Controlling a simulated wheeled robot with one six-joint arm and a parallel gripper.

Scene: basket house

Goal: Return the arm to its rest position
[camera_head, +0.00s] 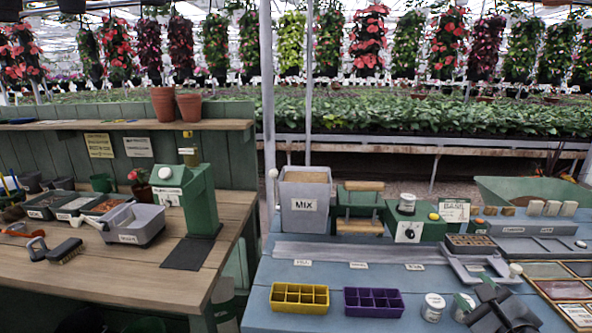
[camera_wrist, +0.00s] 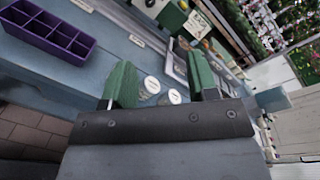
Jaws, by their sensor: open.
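My gripper (camera_head: 488,308) is at the lower right of the head view, over the front right part of the blue table (camera_head: 340,270). In the wrist view my gripper (camera_wrist: 162,88) shows two green fingers spread apart, with nothing between them held. Two white-lidded jars (camera_wrist: 152,84) show beyond and between the fingers. In the head view one jar (camera_head: 433,307) stands just left of my gripper and the other (camera_head: 463,306) is partly hidden by it.
A purple tray (camera_head: 373,302) and a yellow tray (camera_head: 299,298) sit at the table's front. Behind are the MIX bin (camera_head: 304,203), a green box with a dial (camera_head: 408,232) and a grey tray (camera_head: 478,268). A wooden bench (camera_head: 100,265) stands left.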

